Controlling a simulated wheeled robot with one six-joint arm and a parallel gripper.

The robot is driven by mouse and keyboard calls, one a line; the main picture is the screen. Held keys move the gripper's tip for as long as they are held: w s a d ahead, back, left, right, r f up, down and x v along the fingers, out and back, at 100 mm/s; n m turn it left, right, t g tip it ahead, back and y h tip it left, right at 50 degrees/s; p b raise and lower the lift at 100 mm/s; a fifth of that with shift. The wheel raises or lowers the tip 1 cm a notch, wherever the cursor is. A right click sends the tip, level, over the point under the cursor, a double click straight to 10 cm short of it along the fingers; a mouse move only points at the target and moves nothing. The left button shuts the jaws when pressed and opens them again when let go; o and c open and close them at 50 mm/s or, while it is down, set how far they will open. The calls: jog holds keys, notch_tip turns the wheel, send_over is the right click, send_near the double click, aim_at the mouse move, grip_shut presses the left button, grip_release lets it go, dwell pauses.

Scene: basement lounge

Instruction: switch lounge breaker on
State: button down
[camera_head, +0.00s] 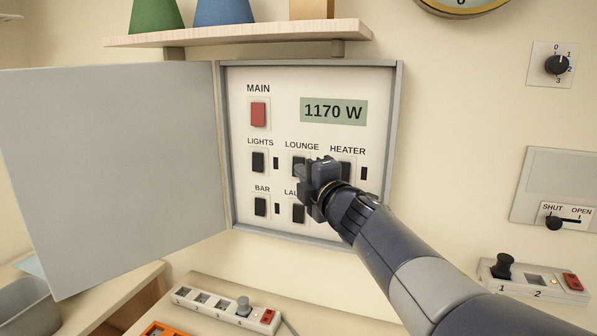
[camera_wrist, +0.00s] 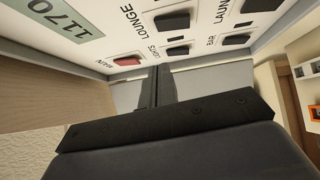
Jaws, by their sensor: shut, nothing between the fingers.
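The lounge breaker (camera_head: 299,165) is a black rocker under the label LOUNGE in an open grey breaker box (camera_head: 400,120). My gripper (camera_head: 316,178) is shut and empty. In the head view it overlaps the lower right of this rocker; I cannot tell whether it touches. The lounge breaker also shows in the wrist view (camera_wrist: 173,20), above the fingers, which appear apart from it. Its position, on or off, is not clear. The display (camera_head: 333,111) reads 1170 W.
Nearby are the red MAIN switch (camera_head: 258,114) and the LIGHTS (camera_head: 258,162), BAR (camera_head: 260,207), laundry (camera_head: 298,213) and HEATER (camera_head: 345,170) rockers. The box door (camera_head: 110,170) stands open at left. A shelf (camera_head: 240,37) is above; a power strip (camera_head: 225,304) lies below.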

jog(key=v, duration=0.6)
jog(key=shift+s+r, duration=0.25)
jog(key=shift+r, duration=0.3)
